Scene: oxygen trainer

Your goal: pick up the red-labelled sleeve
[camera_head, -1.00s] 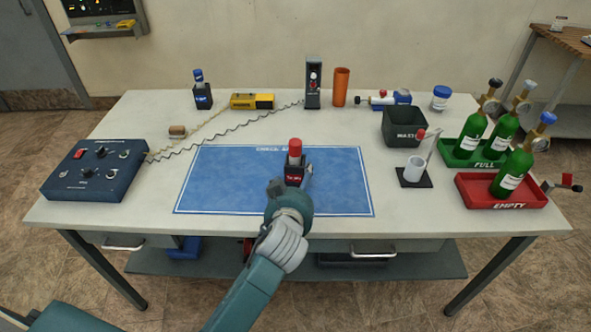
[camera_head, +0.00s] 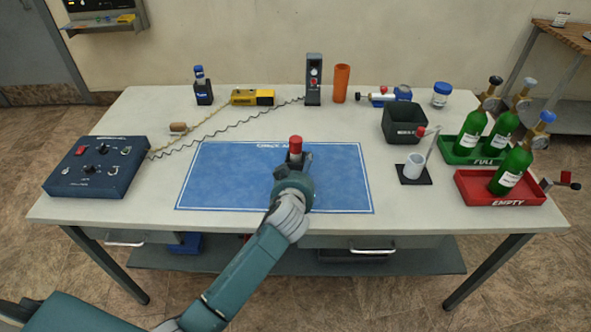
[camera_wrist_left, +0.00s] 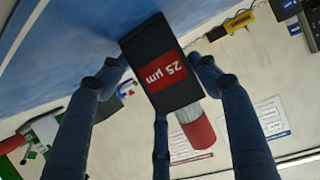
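The red-labelled sleeve (camera_wrist_left: 163,70) is a dark block with a red "25 µm" label, and a pale cylinder with a red cap (camera_head: 296,145) sticks out of it. In the head view it stands on the blue mat (camera_head: 225,175), its lower part hidden behind my left gripper (camera_head: 294,165). In the left wrist view, the blue-grey fingers (camera_wrist_left: 160,70) stand on both sides of the block, very close to its edges, with a third finger below. They look open around it; firm contact is not clear. My right gripper is not in view.
A blue-labelled sleeve (camera_head: 203,92) stands at the back left. A control box (camera_head: 97,167) with wires is at the left. A black bin (camera_head: 403,122), a white cup on a stand (camera_head: 414,165), and green (camera_head: 465,152) and red (camera_head: 500,190) trays with cylinders are at the right.

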